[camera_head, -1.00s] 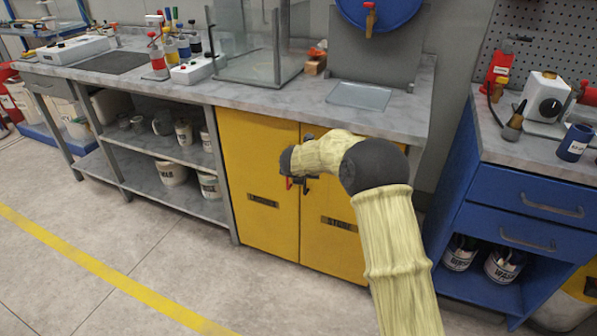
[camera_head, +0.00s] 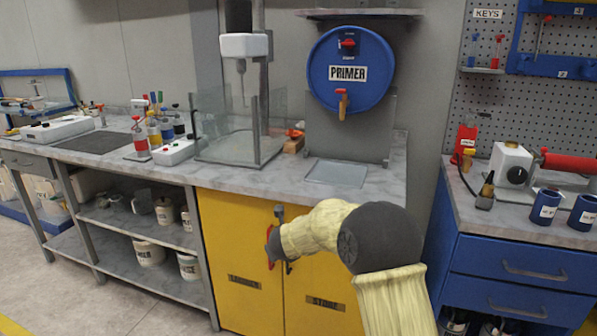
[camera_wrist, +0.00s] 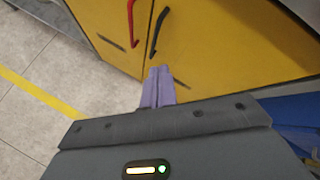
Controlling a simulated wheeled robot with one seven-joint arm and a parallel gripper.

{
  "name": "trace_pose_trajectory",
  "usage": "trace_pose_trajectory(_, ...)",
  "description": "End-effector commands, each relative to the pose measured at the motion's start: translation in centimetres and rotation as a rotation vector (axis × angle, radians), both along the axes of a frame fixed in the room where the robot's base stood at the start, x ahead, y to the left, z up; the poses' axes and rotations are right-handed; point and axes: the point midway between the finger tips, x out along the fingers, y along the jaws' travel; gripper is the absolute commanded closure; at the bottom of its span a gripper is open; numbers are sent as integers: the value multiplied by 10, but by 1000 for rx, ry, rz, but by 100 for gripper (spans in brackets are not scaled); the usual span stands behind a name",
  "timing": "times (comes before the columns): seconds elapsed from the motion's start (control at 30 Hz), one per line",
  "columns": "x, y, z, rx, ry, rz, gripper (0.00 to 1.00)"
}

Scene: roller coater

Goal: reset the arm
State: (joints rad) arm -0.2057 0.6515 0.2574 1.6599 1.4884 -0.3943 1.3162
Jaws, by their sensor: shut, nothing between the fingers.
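My arm (camera_head: 375,238) reaches up from the lower right of the head view in a pale yellow cover with dark joints. It bends left in front of the yellow cabinet (camera_head: 232,232). My gripper is not visible in the head view. In the wrist view my gripper (camera_wrist: 159,72) has its two purple fingers together, with nothing between them. The fingertips appear just below the black door handle (camera_wrist: 158,32), with the red handle (camera_wrist: 130,20) to their left. I cannot tell the gap to the door. Both doors look closed.
The grey worktop (camera_head: 375,190) above the cabinet carries a glass-walled machine (camera_head: 240,125) and a blue primer drum (camera_head: 348,75). A blue drawer unit (camera_head: 515,268) stands at the right. Open shelves (camera_head: 130,215) stand at the left. Clear floor (camera_wrist: 40,85) lies left of the cabinet.

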Motion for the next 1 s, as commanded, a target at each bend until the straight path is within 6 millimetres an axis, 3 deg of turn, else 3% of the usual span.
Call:
trace_pose_trajectory(0.1, -22, -21, 15, -236, -26, 256, 100)
trace_pose_trajectory(0.27, -63, -47, 20, -553, -27, 613, 100)
trace_pose_trajectory(0.47, -133, -86, 12, -915, 16, 1071, 100)
trace_pose_trajectory(0.6, -192, -117, 1, -1123, 67, 1407, 100)
trace_pose_trajectory(0.8, -270, -157, -16, -1306, 133, 1822, 100)
trace_pose_trajectory(1.0, -334, -187, -27, -1388, 176, 2150, 100)
